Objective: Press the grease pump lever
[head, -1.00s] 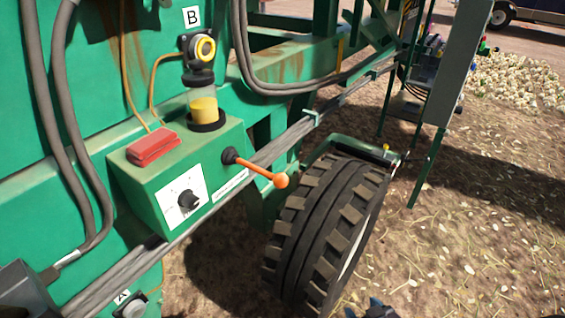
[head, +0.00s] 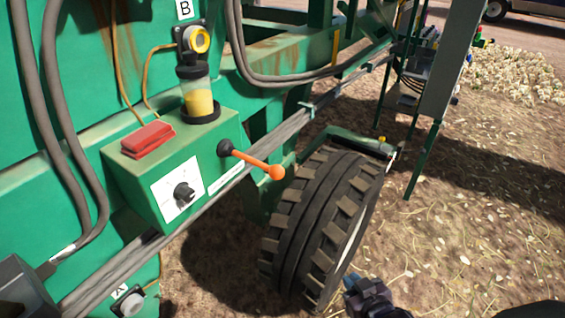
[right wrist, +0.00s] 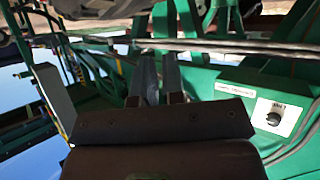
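The grease pump lever (head: 254,161) has an orange rod and round knob on a black pivot. It sticks out to the right from the green pump box (head: 222,132), slanting slightly down. A clear reservoir with yellow grease (head: 199,100) stands on the box. My right gripper (head: 352,282) is at the bottom of the head view, below and right of the lever and apart from it. In the right wrist view its fingers (right wrist: 160,78) are close together with nothing seen between them. The box (right wrist: 236,92) shows at right there; I cannot make out the lever. My left gripper is not in view.
A large black tyre (head: 323,225) stands right of the lever, close to my right gripper. A red block (head: 148,139) and a dial (head: 183,194) are on the box. Grey pipes (head: 290,128) run behind the lever.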

